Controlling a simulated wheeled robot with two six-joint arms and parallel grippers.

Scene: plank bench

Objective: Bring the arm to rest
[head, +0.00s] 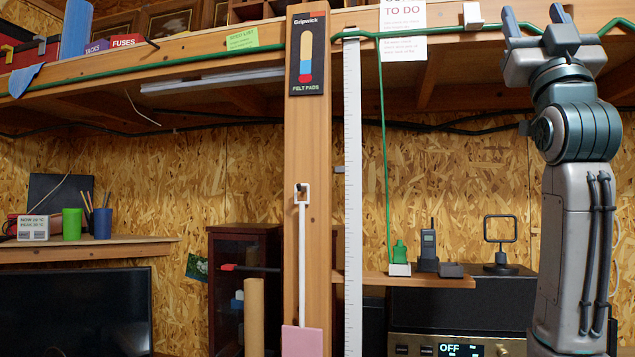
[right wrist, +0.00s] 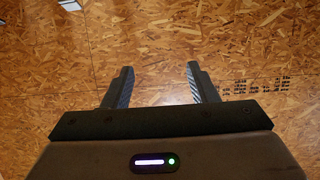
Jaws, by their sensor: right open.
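My right arm stands upright at the right of the head view. Its gripper (head: 550,30) is raised to the height of the upper shelf edge, with its fingers pointing up. In the right wrist view the gripper (right wrist: 158,84) has its two fingers apart with nothing between them. Behind the fingers is a bare chipboard surface (right wrist: 155,35). My left arm and gripper are not in the head view.
A wooden post (head: 305,150) and a long white ruler (head: 352,200) stand in the middle. The upper shelf (head: 200,62) carries a green cable. A small shelf (head: 420,281) holds a handheld radio (head: 428,248). A dark monitor (head: 80,310) is at lower left.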

